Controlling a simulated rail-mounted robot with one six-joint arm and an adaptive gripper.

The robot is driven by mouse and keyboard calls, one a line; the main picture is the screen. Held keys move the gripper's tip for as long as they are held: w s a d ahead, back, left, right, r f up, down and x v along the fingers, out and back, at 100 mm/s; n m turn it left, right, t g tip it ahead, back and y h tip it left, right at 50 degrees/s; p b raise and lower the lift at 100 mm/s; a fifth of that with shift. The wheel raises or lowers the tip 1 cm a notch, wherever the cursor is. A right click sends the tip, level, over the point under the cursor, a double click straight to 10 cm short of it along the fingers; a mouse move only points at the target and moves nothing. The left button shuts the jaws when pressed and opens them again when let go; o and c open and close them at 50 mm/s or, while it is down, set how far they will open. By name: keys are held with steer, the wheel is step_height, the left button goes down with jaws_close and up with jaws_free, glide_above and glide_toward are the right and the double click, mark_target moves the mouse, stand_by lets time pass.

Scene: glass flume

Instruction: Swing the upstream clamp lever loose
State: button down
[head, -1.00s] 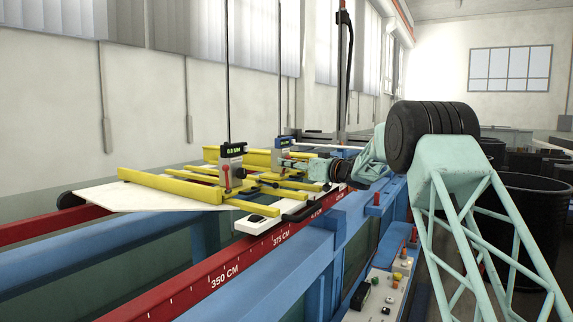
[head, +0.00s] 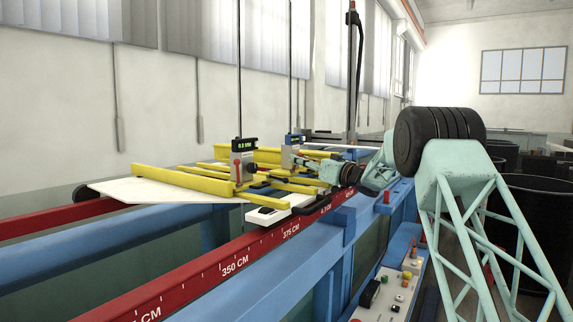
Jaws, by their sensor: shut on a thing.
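Two point gauges stand on the yellow carriage frame (head: 183,180). The near gauge (head: 244,165) has a grey body, a lit display and a red-ended lever (head: 237,162). How far that lever is turned cannot be made out.
The red scaled rail (head: 218,266) and blue flume beam (head: 290,258) run along the front. A white board (head: 150,191) sticks out left of the frame. A control panel (head: 392,296) with knobs stands below my arm. Thin vertical rods rise above both gauges.

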stand_by(0.3)
steer(key=c, duration=2.6)
jaws_free()
steer(key=shift+d, duration=0.1)
steer(key=shift+v, duration=5.95)
